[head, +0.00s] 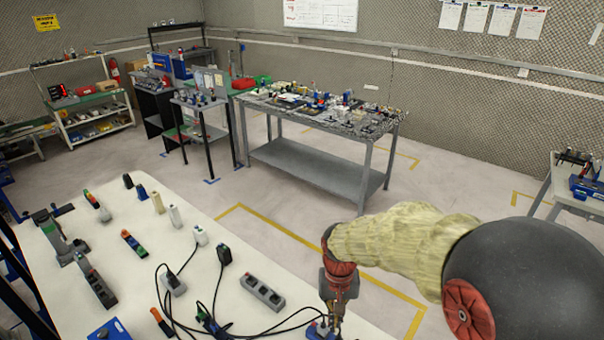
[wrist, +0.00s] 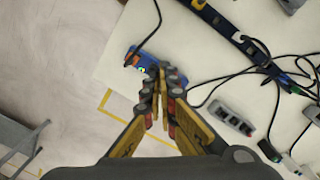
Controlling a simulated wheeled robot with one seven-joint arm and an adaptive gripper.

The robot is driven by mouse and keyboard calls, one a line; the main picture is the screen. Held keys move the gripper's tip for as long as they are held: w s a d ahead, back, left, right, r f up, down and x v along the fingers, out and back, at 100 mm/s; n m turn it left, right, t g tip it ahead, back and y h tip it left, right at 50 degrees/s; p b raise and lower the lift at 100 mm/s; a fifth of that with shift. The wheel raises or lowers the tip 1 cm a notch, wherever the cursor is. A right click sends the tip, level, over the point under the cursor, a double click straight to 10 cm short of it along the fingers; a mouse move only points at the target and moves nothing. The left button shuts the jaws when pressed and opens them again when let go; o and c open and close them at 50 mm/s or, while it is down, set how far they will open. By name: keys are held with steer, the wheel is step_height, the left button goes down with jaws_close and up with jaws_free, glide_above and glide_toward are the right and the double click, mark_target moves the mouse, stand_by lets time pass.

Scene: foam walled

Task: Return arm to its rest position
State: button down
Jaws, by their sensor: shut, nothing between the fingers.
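My gripper (wrist: 164,88) shows in the wrist view with its yellow and dark fingers brought together and nothing between them. In the head view my arm reaches in from the right, and my gripper (head: 333,324) points down at the right edge of the white table (head: 225,303). Just beyond the fingertips in the wrist view lies a small blue and orange device (wrist: 142,62) at the table edge. I cannot tell whether the fingertips touch it.
A grey power strip (head: 262,291) and black cables lie left of my gripper. Several tools and connectors stand further left on the table. Open floor (head: 290,210) lies beyond its edge, up to a cluttered grey workbench (head: 310,170). Another bench (head: 570,200) stands at the far right.

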steer(key=s+d+r+t+b, duration=0.3)
steer(key=s+d+r, duration=0.2)
steer(key=s+r, duration=0.2)
steer(key=s+d+r+t+b, duration=0.3)
steer(key=s+d+r, duration=0.2)
steer(key=s+r, duration=0.2)
steer(key=s, duration=0.2)
steer(key=shift+s+d+b, duration=0.2)
steer(key=shift+s+b, duration=0.15)
steer(key=shift+b, duration=0.05)
